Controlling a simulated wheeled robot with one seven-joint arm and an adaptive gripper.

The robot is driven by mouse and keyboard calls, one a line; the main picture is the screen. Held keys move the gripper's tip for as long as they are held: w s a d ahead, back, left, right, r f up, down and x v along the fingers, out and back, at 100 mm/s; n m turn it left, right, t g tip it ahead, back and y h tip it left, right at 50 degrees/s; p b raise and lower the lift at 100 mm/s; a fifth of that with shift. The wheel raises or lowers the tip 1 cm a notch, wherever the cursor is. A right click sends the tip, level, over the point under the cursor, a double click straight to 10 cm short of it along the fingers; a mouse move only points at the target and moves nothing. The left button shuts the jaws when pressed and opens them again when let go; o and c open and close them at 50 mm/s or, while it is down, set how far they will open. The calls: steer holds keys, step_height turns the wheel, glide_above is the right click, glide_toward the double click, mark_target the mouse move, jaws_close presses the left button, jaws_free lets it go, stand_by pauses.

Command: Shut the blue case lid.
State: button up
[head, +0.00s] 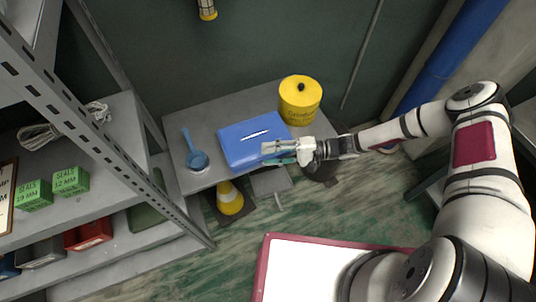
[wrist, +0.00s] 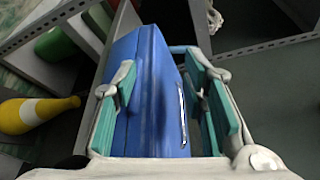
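The blue case (head: 254,142) lies on a grey table in the head view. Its lid looks down flat or nearly so; a small gap cannot be ruled out. In the wrist view the blue case (wrist: 150,75) fills the space between my fingers, with a seam along it and a shiny metal strip on one face. My gripper (head: 280,152) is at the right front part of the case, over or against its edge. In the wrist view my gripper (wrist: 165,95) has its teal finger pads spread wide, apart from each other. Contact with the case cannot be told.
A yellow canister (head: 300,100) stands behind the case to the right. A yellow-and-white cone (head: 229,198) is below the front edge. Metal shelving (head: 120,160) stands at the left.

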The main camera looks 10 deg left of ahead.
steer(key=f+b+v, duration=0.1)
steer(key=b+v, duration=0.1)
steer(key=v, duration=1.3)
steer(key=shift+d+f+b, duration=0.35)
steer(key=shift+b, duration=0.05)
stand_by(0.7)
stand_by(0.4)
steer(key=v, duration=1.2)
steer(key=shift+w+r, duration=0.15)
